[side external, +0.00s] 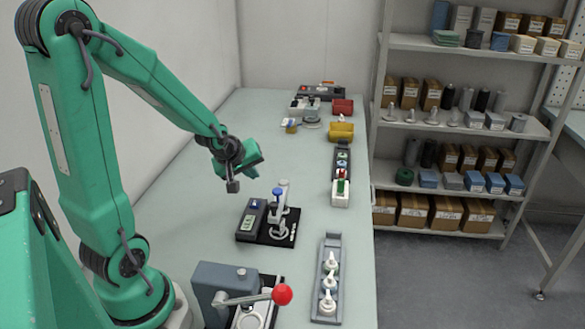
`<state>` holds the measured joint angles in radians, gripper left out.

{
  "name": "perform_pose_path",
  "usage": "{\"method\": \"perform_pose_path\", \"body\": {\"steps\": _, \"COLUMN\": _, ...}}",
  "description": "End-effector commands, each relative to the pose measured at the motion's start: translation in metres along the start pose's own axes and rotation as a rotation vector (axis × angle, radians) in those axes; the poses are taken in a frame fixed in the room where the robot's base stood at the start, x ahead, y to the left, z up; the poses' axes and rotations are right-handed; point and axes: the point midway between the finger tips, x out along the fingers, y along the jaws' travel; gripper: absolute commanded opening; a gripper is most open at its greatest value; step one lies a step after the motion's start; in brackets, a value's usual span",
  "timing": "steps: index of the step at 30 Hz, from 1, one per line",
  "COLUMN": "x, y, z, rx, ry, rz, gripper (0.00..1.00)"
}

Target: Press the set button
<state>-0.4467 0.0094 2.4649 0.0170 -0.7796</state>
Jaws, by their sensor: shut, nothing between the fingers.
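My gripper (233,187) is shut and empty. It points down and hangs in the air above the table, up and to the left of a small station on a black base (266,239). The station has a dark box (250,221) with pale and green buttons (249,223) on its left. Beside the box stands a small upright fixture (283,198) with a blue top (277,192). The gripper touches none of these. Any label naming the set button is too small to read, so I cannot tell which button it is.
A grey lever press (225,285) with a red ball (282,294) stands at the front. Red (343,107) and yellow bins (341,131) stand farther back. The table (215,180) left of the station is clear.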

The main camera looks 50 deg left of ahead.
Motion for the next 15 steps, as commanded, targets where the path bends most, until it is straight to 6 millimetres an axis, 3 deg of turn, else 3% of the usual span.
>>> {"method": "perform_pose_path", "body": {"steps": 15, "x": 0.041, "y": -0.023, "z": 0.023, "rx": 0.0, "ry": -0.003, "rz": -0.003, "gripper": 0.0}}
